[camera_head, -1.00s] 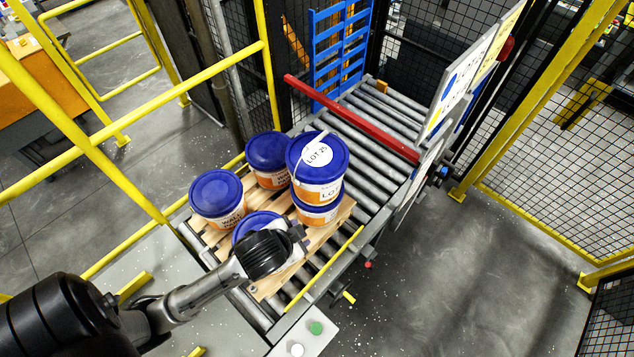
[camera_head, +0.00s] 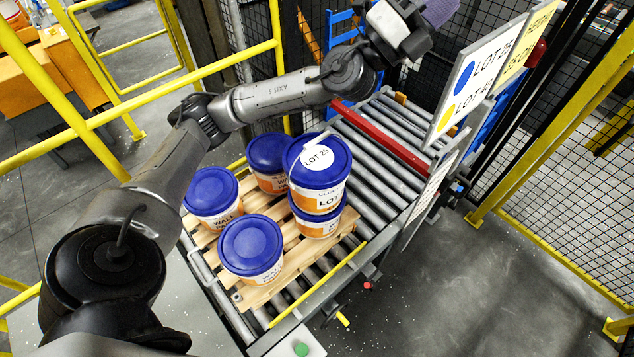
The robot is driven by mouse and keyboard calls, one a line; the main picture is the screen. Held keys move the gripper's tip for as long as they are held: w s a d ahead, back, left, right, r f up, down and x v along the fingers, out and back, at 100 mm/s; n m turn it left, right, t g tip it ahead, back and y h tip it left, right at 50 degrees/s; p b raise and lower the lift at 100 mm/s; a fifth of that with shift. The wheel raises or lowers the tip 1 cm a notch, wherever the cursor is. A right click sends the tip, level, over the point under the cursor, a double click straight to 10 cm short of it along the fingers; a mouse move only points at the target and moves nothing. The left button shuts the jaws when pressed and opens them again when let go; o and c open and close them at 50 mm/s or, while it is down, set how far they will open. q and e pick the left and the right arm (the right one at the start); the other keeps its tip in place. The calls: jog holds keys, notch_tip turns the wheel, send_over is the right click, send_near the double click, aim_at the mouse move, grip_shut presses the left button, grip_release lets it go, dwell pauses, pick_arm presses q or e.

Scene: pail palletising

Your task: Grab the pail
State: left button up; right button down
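Several white-and-orange pails with blue lids stand upright on a wooden pallet (camera_head: 232,278). The front pail (camera_head: 252,250), left pail (camera_head: 211,197) and back pail (camera_head: 268,162) stand singly. At the right, an upper pail (camera_head: 318,172) with a round "LOT 25" lid label sits on a lower pail (camera_head: 318,222). My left arm reaches from the left over the pallet's far side. My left gripper (camera_head: 418,32) is high at the top edge, beyond and apart from the pails. Its fingers are unclear; a purplish-grey shape shows at its end. My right gripper is not in view.
The pallet rests on a roller conveyor (camera_head: 385,140) with a red bar (camera_head: 385,138) across it. A sign board (camera_head: 478,72) stands at right. Yellow rails (camera_head: 180,85) and a mesh fence (camera_head: 575,190) surround the cell.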

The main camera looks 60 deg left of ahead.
pick_arm(q)
jog(key=m+g+h, duration=0.3)
jog(key=m+h, duration=0.3)
jog(key=m, duration=0.1)
jog(key=m+g+y+b, duration=0.2)
jog(key=g+y, duration=1.3)
jog(key=g, duration=0.8)
send_over(317, 139)
jog(key=d, duration=0.1)
notch_tip(317, 139, down, 32)
jog(key=f, duration=0.1)
jog(key=f+p, duration=0.1)
jog(key=f, duration=0.2)
jog(key=shift+a+f, duration=0.15)
jog(key=shift+a, duration=0.2)
jog(key=shift+a+f+p, duration=0.25)
jog(key=shift+f+p, duration=0.3)
jog(key=shift+f, duration=0.8)
jog(key=shift+a+f+p, duration=0.2)
jog(key=shift+f+p, duration=0.35)
jog(key=shift+f, duration=0.75)
